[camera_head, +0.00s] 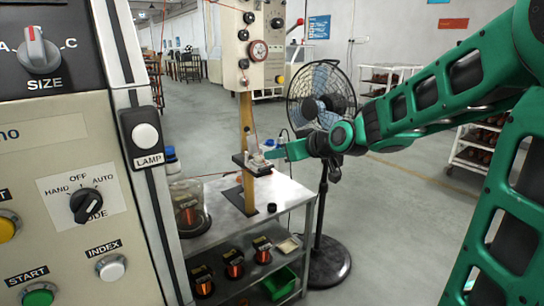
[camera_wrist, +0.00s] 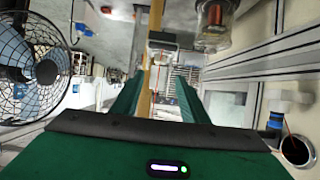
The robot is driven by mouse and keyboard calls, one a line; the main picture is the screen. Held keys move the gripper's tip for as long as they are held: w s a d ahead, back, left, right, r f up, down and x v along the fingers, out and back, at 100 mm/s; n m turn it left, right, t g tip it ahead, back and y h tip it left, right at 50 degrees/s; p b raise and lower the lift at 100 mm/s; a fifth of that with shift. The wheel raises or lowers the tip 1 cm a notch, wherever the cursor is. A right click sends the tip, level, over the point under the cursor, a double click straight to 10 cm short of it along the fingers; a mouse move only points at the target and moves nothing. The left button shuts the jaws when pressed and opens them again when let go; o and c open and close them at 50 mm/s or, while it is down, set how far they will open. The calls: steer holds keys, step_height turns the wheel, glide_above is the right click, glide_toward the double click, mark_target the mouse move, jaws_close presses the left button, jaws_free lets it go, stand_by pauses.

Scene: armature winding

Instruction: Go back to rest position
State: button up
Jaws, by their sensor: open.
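My green arm reaches in from the right in the head view. My gripper (camera_head: 272,153) is at its end, beside a small dark platform (camera_head: 241,162) on an upright wooden post (camera_head: 247,128). A small pale fixture (camera_head: 257,160) sits on that platform, close to the fingertips. I cannot tell whether they touch it. In the wrist view the two green fingers of my gripper (camera_wrist: 160,78) are apart, and no held object is visible between them. The wooden post also shows in the wrist view (camera_wrist: 155,50).
A black floor fan (camera_head: 320,95) stands just behind and beside my arm. A metal bench (camera_head: 285,190) holds a glass jar (camera_head: 188,215), with copper spools (camera_head: 233,264) and a green bin (camera_head: 280,283) below. A control panel (camera_head: 75,160) fills the left.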

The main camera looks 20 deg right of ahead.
steer(key=s+d+f+m+g+h, duration=0.25)
steer(key=s+d+f, duration=0.25)
steer(key=s, duration=0.4)
steer(key=s+d+f+m+g+h, duration=0.1)
steer(key=s+d+f+m+g, duration=0.2)
steer(key=s+d, duration=0.4)
steer(key=s+d+f+m+g, duration=0.1)
steer(key=s+f+m+g, duration=0.1)
steer(key=s, duration=1)
steer(key=s+f+m+g, duration=0.2)
steer(key=s+g, duration=0.3)
steer(key=s, duration=0.6)
steer(key=shift+s+d+f, duration=0.35)
steer(key=shift+d+f, duration=0.05)
steer(key=shift+f, duration=0.1)
steer(key=shift+m, duration=0.25)
steer(key=shift+w+f+h, duration=0.25)
steer(key=shift+w, duration=0.4)
